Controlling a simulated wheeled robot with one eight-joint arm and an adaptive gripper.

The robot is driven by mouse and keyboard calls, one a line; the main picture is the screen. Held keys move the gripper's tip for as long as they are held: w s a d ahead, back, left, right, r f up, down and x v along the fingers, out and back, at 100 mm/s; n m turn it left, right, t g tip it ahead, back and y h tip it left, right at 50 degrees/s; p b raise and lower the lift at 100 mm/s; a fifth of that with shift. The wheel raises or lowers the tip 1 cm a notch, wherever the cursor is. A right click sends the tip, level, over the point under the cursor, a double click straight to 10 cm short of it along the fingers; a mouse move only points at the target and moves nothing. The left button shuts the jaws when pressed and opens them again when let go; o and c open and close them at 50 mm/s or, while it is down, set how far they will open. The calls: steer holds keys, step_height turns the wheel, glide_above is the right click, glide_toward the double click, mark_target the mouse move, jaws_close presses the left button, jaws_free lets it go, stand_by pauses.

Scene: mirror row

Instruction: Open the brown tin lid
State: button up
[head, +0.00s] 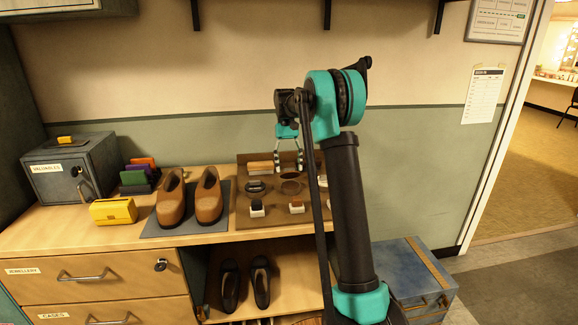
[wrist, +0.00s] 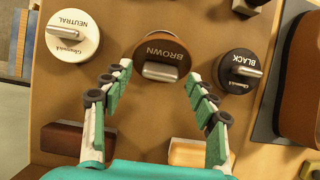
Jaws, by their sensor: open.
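The brown tin (wrist: 150,48) has a brown lid lettered BROWN and a silver turn-key (wrist: 160,72) on its near edge. It sits on the brown mat (wrist: 100,20). My gripper (wrist: 157,78) is open and empty, its two green-padded fingers pointing at the tin's near side, one to each side of the key. I cannot tell the exact height gap. In the head view my gripper (head: 288,160) hangs over the mat, above the brown tin (head: 291,188). Its lid looks in place.
A white NEUTRAL tin (wrist: 72,36) and a BLACK tin (wrist: 239,66) flank it. Brushes with dark red (wrist: 70,138) and pale wood (wrist: 187,152) backs lie beneath my fingers. Brown shoes (head: 208,197) stand left of the mat, near a yellow box (head: 113,212).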

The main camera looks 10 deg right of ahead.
steer(key=shift+r, duration=0.1)
steer(key=v, duration=1.2)
